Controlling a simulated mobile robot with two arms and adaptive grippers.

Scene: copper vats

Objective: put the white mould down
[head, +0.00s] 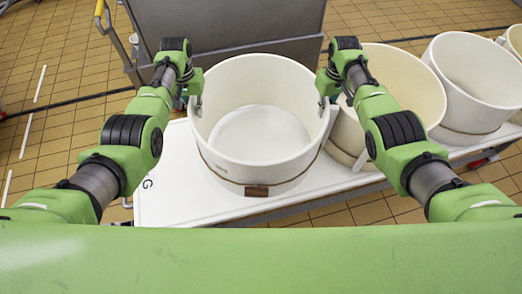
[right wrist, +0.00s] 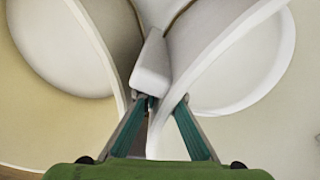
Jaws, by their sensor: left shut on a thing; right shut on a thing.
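The white mould (head: 255,168) is a round, open, empty tub, upright between my two arms in the head view. It has a thin band and a brown label low on its front. My left gripper (head: 195,98) is shut on its left rim, and my right gripper (head: 327,96) on its right rim. In the right wrist view my right gripper (right wrist: 156,112) holds the white mould (right wrist: 208,45) beside a pale block at its side. The mould is over the white table top (head: 165,190); I cannot tell whether it touches it.
A cream mould (head: 405,85) stands close on the right, seeming almost to touch the white one. More moulds (head: 480,75) stand in a row beyond it. A grey metal vat or cart (head: 225,20) is behind. The table top is bare at left.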

